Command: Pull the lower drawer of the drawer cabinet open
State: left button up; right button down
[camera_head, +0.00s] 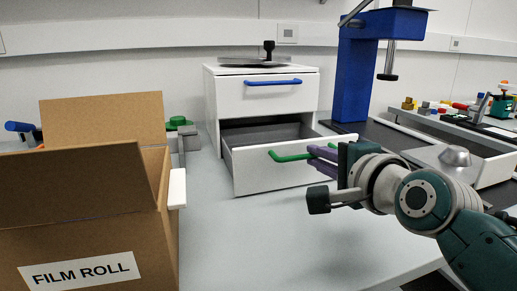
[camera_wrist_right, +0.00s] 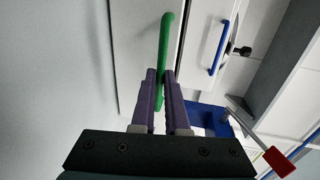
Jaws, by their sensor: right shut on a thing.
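The white drawer cabinet (camera_head: 212,95) stands at the back middle of the table. Its upper drawer (camera_head: 268,98) with a blue handle (camera_head: 273,82) is shut. Its lower drawer (camera_head: 255,172) is pulled out, and its grey inside shows empty in the visible part. The lower drawer has a green handle (camera_head: 288,157), also seen in the right wrist view (camera_wrist_right: 165,50). My right gripper (camera_head: 322,158) has its purple fingers closed around the right part of the green handle. In the right wrist view the fingers (camera_wrist_right: 163,85) sit on either side of the bar. My left gripper is not in view.
An open cardboard box (camera_head: 30,240) labelled FILM ROLL stands at the front left. A blue stand (camera_head: 354,80) rises right of the cabinet. The table (camera_head: 240,240) in front of the drawer is clear.

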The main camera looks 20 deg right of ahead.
jog(key=c, duration=0.9)
grip_release()
jog(key=shift+s+r, duration=0.15)
jog(key=shift+s, duration=0.2)
jog(key=p+v, duration=0.2)
jog(key=v, duration=0.7)
jog(key=shift+p, duration=0.3)
